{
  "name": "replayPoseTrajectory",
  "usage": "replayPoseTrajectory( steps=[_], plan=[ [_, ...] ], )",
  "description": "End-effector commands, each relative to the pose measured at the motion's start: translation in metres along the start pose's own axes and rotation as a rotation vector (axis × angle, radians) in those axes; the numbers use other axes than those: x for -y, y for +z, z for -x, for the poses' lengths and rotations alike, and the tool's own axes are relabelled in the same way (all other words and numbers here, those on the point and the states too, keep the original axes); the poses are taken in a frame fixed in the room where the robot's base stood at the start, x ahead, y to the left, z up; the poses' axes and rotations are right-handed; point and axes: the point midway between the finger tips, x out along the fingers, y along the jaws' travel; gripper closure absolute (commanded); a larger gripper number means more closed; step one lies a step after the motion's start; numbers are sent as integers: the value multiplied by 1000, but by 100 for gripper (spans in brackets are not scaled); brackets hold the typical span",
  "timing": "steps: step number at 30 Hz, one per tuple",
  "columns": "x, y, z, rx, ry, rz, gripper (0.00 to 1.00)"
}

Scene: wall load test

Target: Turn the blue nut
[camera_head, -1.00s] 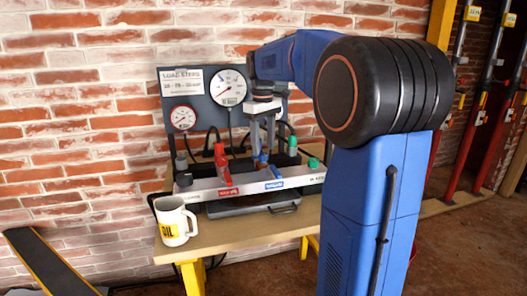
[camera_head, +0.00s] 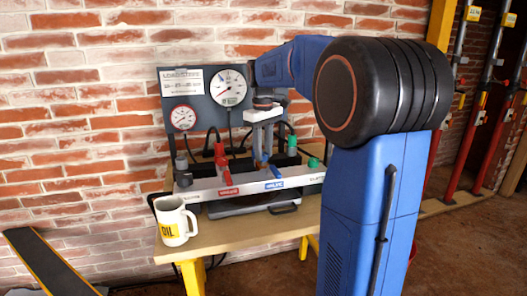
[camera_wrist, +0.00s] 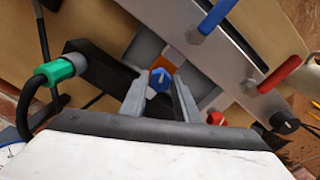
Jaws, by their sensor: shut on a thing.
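The blue nut (camera_wrist: 160,79) shows in the wrist view between my two fingers, with an orange patch beside it. My gripper (camera_wrist: 159,98) is shut on it, one finger on each side. In the head view my gripper (camera_head: 264,152) points straight down over the middle of the bench rig (camera_head: 204,190). The blue nut cannot be made out there, behind the fingers and the blue lever (camera_head: 267,170).
A red lever (camera_head: 222,165) stands left of my gripper, and green connectors (camera_head: 292,143) with black hoses are to the right. A gauge panel (camera_head: 204,100) rises behind. A mug (camera_head: 173,222) stands on the bench's (camera_head: 240,232) front left.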

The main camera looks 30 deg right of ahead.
Motion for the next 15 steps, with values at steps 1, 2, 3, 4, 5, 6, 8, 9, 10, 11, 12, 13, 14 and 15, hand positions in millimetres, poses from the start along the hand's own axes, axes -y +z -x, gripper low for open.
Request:
replayPoseTrajectory(
  steps=[1,2,3,4,5,6,8,9,10,11,12,13,14,15],
  plan=[
    [0,0,0,1,0,-26,94],
    [0,0,0,1,0,-47,94],
    [0,0,0,2,1,-81,94],
    [0,0,0,2,0,-107,94],
    [0,0,0,3,0,-134,94],
    [0,0,0,3,0,-170,94],
    [0,0,0,5,0,-222,94],
    [0,0,0,5,0,-253,94],
    [0,0,0,5,0,-275,94],
    [0,0,0,6,1,-294,94],
    [0,0,0,6,1,-316,94],
    [0,0,0,6,1,-330,94],
    [0,0,0,7,1,-341,94],
    [0,0,0,7,1,-353,94]
  ],
)
